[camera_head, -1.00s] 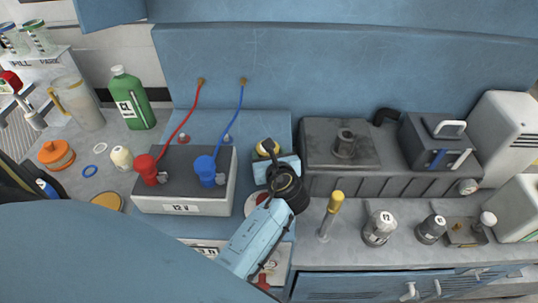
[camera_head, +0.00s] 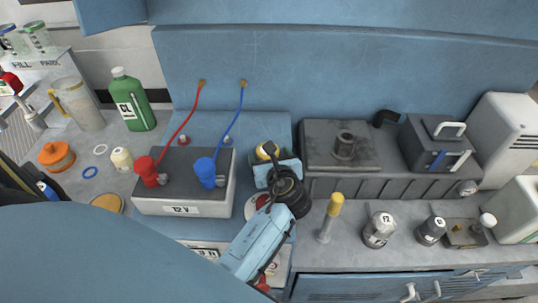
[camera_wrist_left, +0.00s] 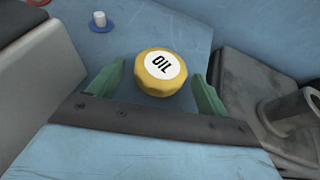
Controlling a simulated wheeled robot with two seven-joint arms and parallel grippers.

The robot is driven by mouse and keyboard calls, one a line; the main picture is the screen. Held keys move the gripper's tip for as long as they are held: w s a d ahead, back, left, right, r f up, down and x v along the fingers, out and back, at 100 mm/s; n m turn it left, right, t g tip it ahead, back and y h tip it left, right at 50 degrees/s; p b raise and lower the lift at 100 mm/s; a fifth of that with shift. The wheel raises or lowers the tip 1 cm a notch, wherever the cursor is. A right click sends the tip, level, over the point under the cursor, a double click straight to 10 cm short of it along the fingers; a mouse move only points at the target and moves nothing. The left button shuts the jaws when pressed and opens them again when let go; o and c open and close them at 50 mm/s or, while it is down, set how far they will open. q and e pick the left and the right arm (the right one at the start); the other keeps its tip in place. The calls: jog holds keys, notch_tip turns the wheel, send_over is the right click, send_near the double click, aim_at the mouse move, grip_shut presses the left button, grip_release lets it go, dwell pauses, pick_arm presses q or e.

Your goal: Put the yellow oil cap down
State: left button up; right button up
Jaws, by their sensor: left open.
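The yellow oil cap (camera_wrist_left: 162,72) has a white round top reading OIL. In the left wrist view it rests on, or sits just above, the blue bench surface (camera_wrist_left: 195,30); the exact contact is hidden. My left gripper (camera_wrist_left: 160,76) is open, with one green finger on each side of the cap and a visible gap to it. In the head view the cap (camera_head: 265,149) shows partly behind my left gripper (camera_head: 277,166), between the battery and the dark engine block. My right gripper is not in view.
A battery (camera_head: 183,204) with red and blue terminal caps and cables stands left of the gripper. A dark engine block (camera_head: 340,150) is close on the right. A yellow-handled tool (camera_head: 333,208) and grey canisters (camera_head: 379,229) stand in front. A green bottle (camera_head: 133,100) is at back left.

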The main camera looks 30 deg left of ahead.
pick_arm(q)
jog(key=p+v, duration=0.1)
jog(key=v, duration=1)
jog(key=shift+s, duration=0.1)
